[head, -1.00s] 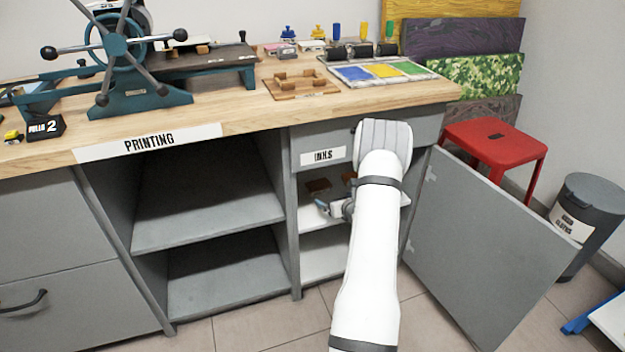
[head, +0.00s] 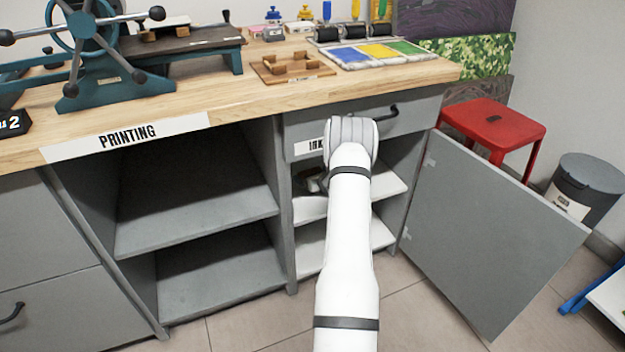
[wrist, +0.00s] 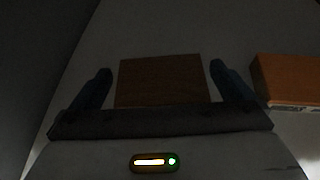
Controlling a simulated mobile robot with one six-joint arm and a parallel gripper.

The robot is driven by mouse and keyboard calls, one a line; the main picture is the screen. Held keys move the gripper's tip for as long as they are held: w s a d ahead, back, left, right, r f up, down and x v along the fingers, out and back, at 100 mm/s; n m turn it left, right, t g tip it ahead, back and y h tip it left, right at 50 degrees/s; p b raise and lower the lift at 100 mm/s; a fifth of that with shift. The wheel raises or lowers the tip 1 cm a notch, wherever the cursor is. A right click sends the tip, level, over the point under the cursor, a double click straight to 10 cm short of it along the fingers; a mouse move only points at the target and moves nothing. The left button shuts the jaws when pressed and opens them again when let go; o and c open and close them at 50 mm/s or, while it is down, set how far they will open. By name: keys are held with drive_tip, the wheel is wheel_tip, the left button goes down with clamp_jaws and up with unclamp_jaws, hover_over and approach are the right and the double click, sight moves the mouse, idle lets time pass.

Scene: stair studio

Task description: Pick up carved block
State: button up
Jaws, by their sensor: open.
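A plain brown block (wrist: 160,80) lies on the pale shelf in the wrist view, between the two dark fingers of my gripper (wrist: 160,72). The fingers are open, with a gap on each side of the block. A second, orange-brown block (wrist: 288,80) lies to the right, outside the right finger. I cannot make out carving on either block in the dim light. In the head view my gripper (head: 314,182) is inside the open cabinet, at the upper white shelf, mostly hidden by my arm. The blocks are hidden there.
The upper shelf (head: 388,184) sits under the INKS drawer (head: 400,116). The cabinet's left wall is close to my gripper. The open door (head: 485,240) stands to the right, with a red stool (head: 495,122) behind it.

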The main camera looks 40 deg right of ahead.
drive_tip(key=shift+c, duration=0.3)
drive_tip(key=c, duration=0.9)
drive_tip(key=shift+r, duration=0.1)
